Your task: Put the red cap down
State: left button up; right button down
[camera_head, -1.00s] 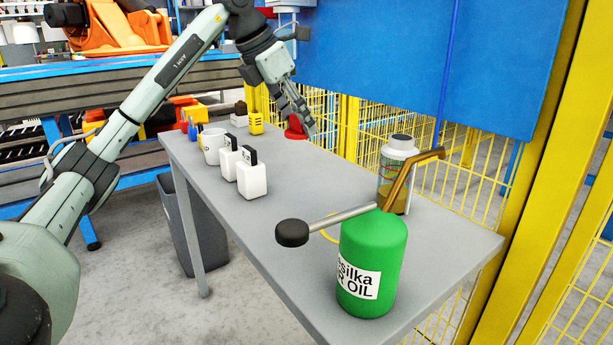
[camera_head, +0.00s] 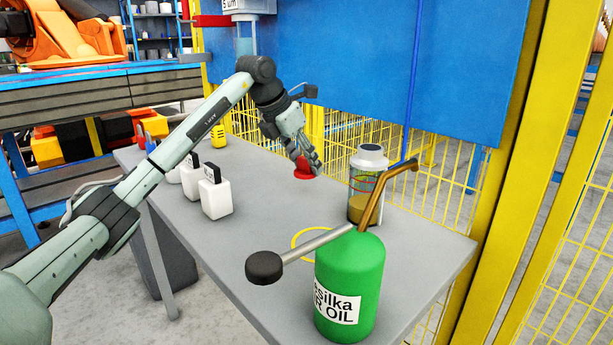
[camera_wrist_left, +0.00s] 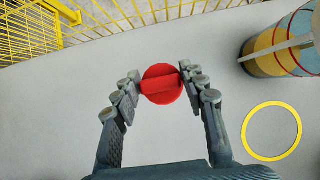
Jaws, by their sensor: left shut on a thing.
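The red cap (camera_head: 305,170) is round and sits between the fingertips of my left gripper (camera_head: 306,163), over the far part of the grey table (camera_head: 254,240). In the left wrist view the red cap (camera_wrist_left: 161,84) is held by the fingertips of my left gripper (camera_wrist_left: 160,86), one on each side. Whether its underside touches the table cannot be told. A yellow ring (camera_wrist_left: 271,131) lies flat on the table to the right of the cap; in the head view the ring (camera_head: 296,240) is partly hidden behind the oil can's lever. My right gripper does not show.
A clear jar with a white lid (camera_head: 368,172) stands right of the gripper. A green oil can (camera_head: 348,275) with a lever stands at the near end. White bottles (camera_head: 215,196) stand on the left. Yellow mesh fence (camera_head: 440,190) runs behind the table.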

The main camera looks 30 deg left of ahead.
aim_at(303, 169)
pick_arm(q)
jog(key=shift+w+d+f, duration=0.1)
jog(key=shift+w+f, duration=0.1)
jog(key=shift+f, duration=1.9)
jog(key=shift+f, duration=0.15)
jog(key=o, duration=1)
jog(key=shift+o, duration=0.2)
jog(key=shift+r, duration=0.3)
jog(key=v, duration=1.2)
